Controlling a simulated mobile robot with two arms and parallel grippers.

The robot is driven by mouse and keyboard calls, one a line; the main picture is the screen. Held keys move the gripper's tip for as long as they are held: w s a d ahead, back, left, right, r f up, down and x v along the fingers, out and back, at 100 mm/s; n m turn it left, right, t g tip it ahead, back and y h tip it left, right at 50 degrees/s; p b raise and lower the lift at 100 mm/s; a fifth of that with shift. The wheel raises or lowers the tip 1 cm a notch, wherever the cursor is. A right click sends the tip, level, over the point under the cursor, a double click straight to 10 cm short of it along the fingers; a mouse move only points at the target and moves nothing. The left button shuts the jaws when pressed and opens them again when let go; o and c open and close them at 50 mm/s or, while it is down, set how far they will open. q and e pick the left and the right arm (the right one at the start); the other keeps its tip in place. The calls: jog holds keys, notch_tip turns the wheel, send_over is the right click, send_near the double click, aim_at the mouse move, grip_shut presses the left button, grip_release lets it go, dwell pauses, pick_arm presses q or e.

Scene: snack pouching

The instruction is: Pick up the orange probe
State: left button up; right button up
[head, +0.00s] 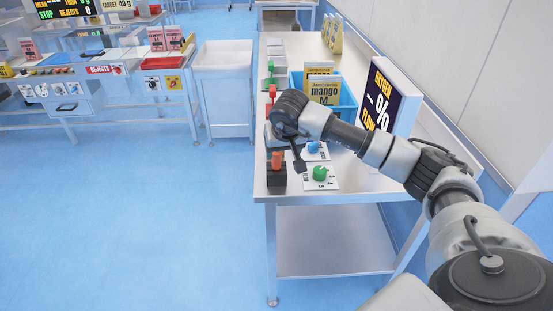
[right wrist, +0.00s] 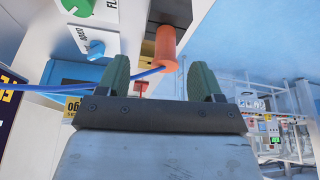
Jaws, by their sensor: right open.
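The orange probe (head: 277,158) stands upright in a dark block holder (head: 277,178) at the near left corner of the steel table. In the right wrist view the probe (right wrist: 166,45) shows as an orange cylinder with a blue cable (right wrist: 130,78) beside it. My right gripper (head: 298,164) is just above and right of the probe in the head view. Its green fingers (right wrist: 158,78) are open, and the probe appears beyond them, roughly in line with the gap. Nothing is held. Whether the fingers touch the cable I cannot tell. My left gripper is not in view.
A green knob (head: 320,173) and a blue knob (head: 313,146) sit on white plates right of the holder. A blue bin (head: 348,107) with mango pouches and an oxygen display (head: 386,100) stand behind. A red probe (head: 272,91) is farther back. The floor (head: 150,220) at left is clear.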

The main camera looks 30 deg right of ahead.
aim_at(277, 153)
jog(key=shift+x, duration=1.05)
jog(key=shift+w+f+p, duration=0.4)
jog(key=shift+w+p, duration=0.1)
jog(key=shift+w, duration=0.05)
jog(key=x, duration=0.1)
jog(key=p+x, duration=0.1)
jog(key=x, duration=0.1)
jog(key=shift+w+a+f, duration=0.1)
jog(key=shift+w, duration=0.35)
jog(key=shift+w+f, duration=0.15)
jog(key=shift+f, duration=0.2)
jog(key=c, duration=1)
jog(key=shift+r, duration=0.1)
